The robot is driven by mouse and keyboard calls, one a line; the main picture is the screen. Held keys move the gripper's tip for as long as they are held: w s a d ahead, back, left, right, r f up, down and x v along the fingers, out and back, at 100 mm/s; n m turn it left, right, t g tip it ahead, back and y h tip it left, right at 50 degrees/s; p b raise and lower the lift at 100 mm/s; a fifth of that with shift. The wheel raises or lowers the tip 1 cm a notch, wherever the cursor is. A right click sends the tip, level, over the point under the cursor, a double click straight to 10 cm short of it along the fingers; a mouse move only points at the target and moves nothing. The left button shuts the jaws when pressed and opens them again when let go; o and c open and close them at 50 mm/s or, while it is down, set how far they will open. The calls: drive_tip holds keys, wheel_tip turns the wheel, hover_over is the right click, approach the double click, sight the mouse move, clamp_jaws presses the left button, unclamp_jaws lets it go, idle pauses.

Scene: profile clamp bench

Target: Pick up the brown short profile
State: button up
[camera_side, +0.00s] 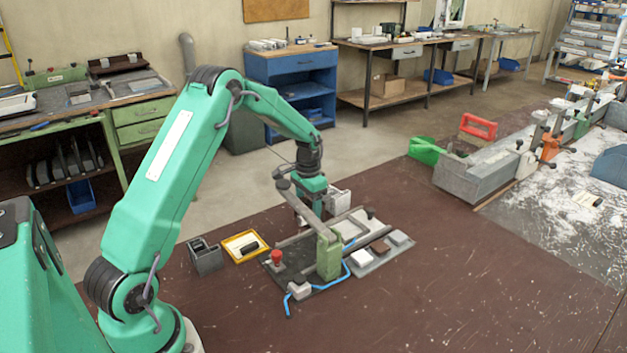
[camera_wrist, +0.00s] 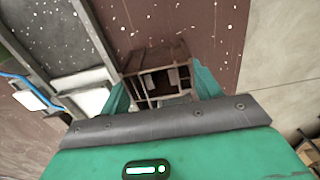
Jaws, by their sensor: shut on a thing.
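In the wrist view the brown short profile (camera_wrist: 158,58) is between the two teal fingers of my gripper (camera_wrist: 165,92). Its hollow end with several chambers faces the camera. My gripper is shut on it. In the side view my gripper (camera_side: 312,195) is over the back of the clamp fixture (camera_side: 328,254); its fingertips and the held profile are hidden or too small to make out there. A dark brown block (camera_side: 380,246) lies between two white blocks on the pale tray (camera_side: 376,263) right of the fixture.
A red button (camera_side: 276,257) and a blue hose (camera_side: 330,279) are at the fixture. A yellow tray (camera_side: 235,238) with a black object and a grey holder (camera_side: 206,256) stand to its left. A long grey rail (camera_side: 474,177) lies at the right. The brown table front is clear.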

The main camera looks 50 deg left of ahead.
drive_tip(key=shift+r, duration=0.1)
drive_tip(key=shift+r, duration=0.5)
drive_tip(key=r, duration=0.3)
drive_tip(key=shift+d+r, duration=0.15)
drive_tip(key=shift+d, duration=0.05)
drive_tip(key=s+d+r, duration=0.1)
drive_tip(key=d+r, duration=0.5)
drive_tip(key=d, duration=0.5)
drive_tip(key=shift+s+r, duration=0.25)
drive_tip(key=shift+s, duration=0.1)
drive_tip(key=shift+d, duration=0.1)
drive_tip(key=shift+w+d+f, duration=0.1)
drive_tip(key=shift+w+f, duration=0.15)
drive_tip(key=shift+w, duration=0.65)
drive_tip(key=shift+w+a+f, duration=0.1)
drive_tip(key=shift+w+f, duration=0.2)
drive_tip(key=shift+w, duration=0.55)
drive_tip(key=shift+w+d+f, duration=0.1)
drive_tip(key=shift+w+f, duration=0.15)
drive_tip(key=shift+w, duration=0.65)
drive_tip(key=shift+f, duration=0.2)
drive_tip(key=shift+f, duration=3.3)
